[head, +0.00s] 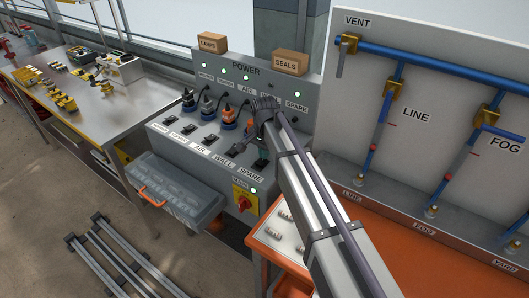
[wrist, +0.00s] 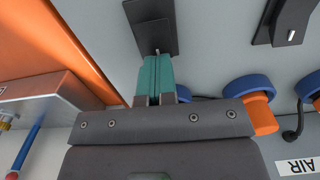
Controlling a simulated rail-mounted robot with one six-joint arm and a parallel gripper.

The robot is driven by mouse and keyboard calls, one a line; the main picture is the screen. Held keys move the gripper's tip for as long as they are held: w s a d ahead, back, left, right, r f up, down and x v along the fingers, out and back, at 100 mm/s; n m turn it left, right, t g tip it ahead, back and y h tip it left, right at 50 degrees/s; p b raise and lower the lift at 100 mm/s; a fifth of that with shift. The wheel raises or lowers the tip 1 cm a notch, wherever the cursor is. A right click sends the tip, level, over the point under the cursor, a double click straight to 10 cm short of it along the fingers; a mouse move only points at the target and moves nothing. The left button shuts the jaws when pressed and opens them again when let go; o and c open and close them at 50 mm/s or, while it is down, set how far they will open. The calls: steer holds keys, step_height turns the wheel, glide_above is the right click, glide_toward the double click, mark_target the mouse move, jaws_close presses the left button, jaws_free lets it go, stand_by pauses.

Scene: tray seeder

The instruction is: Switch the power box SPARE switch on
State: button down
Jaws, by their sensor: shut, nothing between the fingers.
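The power box (head: 190,150) stands in the middle of the head view, with a row of black switches on its sloped top. My gripper (head: 262,160) is over its right end, by the SPARE label (head: 250,174). In the wrist view my gripper's teal fingers (wrist: 157,62) are shut and empty. Their tips are right at the small silver lever of a black switch (wrist: 150,25), the one nearest the box's end, which fits SPARE. I cannot tell whether they touch. The arm hides this switch in the head view. The lamp (head: 298,94) above the panel's SPARE label looks green.
Another black switch (wrist: 290,20) and blue-ringed plugs (wrist: 248,88) are close by in the wrist view. A red rotary main switch (head: 243,204) is on the box's front. An orange bench (head: 400,215) and pipe board stand at right.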

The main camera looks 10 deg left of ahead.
steer(key=shift+s+r, duration=0.1)
steer(key=shift+r+p, duration=0.65)
steer(key=shift+p, duration=0.1)
step_height(320, 180, up, 14)
steer(key=w+d+p, duration=0.1)
steer(key=w+p, duration=0.1)
steer(key=p, duration=1.1)
steer(key=shift+w+f+p, duration=0.15)
steer(key=shift+w+p, duration=0.2)
steer(key=shift+p, duration=0.05)
